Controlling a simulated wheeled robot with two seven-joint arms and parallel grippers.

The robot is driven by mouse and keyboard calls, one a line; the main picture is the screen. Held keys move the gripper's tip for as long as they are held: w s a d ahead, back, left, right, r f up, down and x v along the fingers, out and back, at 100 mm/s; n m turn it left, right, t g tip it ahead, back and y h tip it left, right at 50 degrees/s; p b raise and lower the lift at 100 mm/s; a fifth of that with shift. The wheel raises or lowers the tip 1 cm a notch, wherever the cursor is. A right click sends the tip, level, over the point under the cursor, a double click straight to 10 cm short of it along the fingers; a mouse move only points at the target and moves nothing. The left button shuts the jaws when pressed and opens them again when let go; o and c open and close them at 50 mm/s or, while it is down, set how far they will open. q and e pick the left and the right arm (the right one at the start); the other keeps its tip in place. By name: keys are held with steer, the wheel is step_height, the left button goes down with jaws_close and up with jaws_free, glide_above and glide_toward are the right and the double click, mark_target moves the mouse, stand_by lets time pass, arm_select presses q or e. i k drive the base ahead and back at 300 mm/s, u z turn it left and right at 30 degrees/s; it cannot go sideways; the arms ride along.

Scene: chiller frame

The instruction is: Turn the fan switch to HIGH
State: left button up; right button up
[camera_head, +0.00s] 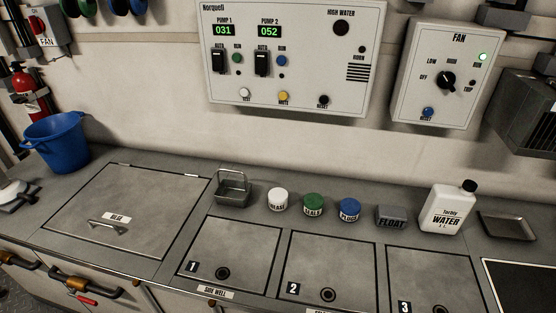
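The fan panel (434,100) is a pale box on the wall at the upper right, titled FAN. Its black rotary switch (446,80) sits mid-panel, with OFF to its left, LOW up-left and HIGH just above. The pointer is too small to read with certainty. A green lamp (484,57) is lit above RUN. The TRIP lamp (473,83) is dark. A blue RESET button (428,112) is below. Neither of my grippers is in view.
A bottle of water (446,210) and a shallow tray (507,226) stand on the counter below the panel. A dark box (526,112) juts out at its right. A pump panel (290,100) hangs at its left. Several small jars line the counter.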

mark_target(447, 79)
steer(key=k, duration=1.25)
steer(key=z, duration=0.75)
steer(key=i, duration=1.2)
steer(key=u, duration=0.65)
